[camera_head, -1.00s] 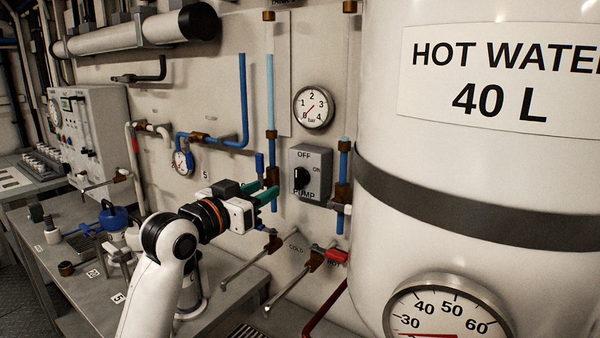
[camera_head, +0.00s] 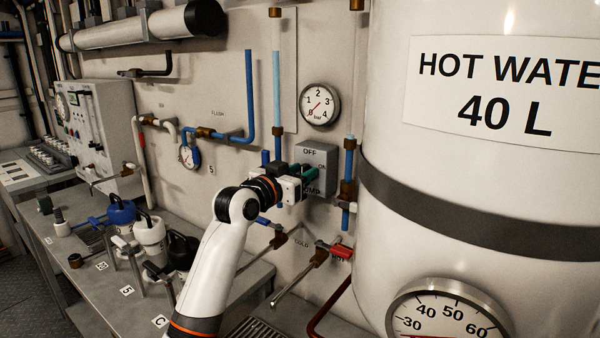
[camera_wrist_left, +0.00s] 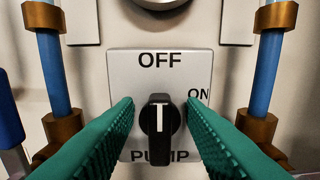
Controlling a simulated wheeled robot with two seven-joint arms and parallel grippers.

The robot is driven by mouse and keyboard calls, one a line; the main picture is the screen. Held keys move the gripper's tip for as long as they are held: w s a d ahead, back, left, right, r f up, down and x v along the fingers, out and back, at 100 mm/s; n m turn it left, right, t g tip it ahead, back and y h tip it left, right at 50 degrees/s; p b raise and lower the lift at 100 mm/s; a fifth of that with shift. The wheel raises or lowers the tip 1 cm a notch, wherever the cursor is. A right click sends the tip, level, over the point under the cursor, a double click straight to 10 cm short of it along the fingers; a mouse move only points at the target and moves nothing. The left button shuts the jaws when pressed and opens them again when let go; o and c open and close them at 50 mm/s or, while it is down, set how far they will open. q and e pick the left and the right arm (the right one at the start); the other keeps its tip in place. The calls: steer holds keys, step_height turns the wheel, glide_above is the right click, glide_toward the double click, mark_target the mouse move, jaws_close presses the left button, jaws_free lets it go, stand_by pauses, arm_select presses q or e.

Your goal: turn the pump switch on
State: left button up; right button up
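The pump switch is a grey box (camera_head: 318,160) on the wall, marked OFF at the top, ON at the right and PUMP below. In the left wrist view its plate (camera_wrist_left: 190,62) faces me, with a black knob (camera_wrist_left: 159,122) whose white mark stands upright, toward OFF. My left gripper (camera_head: 304,171) is in front of the box and hides the knob in the head view. In the left wrist view its green fingers (camera_wrist_left: 160,112) are apart, one on each side of the knob, with a gap visible on both sides. My right gripper is not in view.
Blue pipes with brass fittings (camera_head: 348,190) run on both sides of the switch. A pressure gauge (camera_head: 319,104) is above it. The large white hot water tank (camera_head: 400,165) stands close at the right. Red-handled tap (camera_head: 338,251) and bench (camera_head: 130,290) are below.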

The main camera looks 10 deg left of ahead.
arm_select(q)
steer(key=shift+c, duration=0.4)
jaws_close()
steer(key=shift+m, duration=0.3)
steer(key=m+p, duration=0.1)
steer(key=m, duration=0.1)
steer(key=shift+d+m, duration=0.1)
steer(key=shift+m, duration=0.3)
steer(key=shift+s+d+f+m+p, duration=0.2)
steer(key=shift+m+p, duration=1.2)
steer(key=shift+m, duration=1.05)
steer(key=shift+w+d+f+m+p, duration=0.1)
steer(key=shift+f+m+p, duration=0.15)
steer(key=shift+m+p, duration=1.65)
steer(key=shift+s+d+f+m+p, duration=0.2)
steer(key=shift+m+p, duration=0.7)
steer(key=shift+m, duration=2.05)
steer(key=shift+f, duration=0.1)
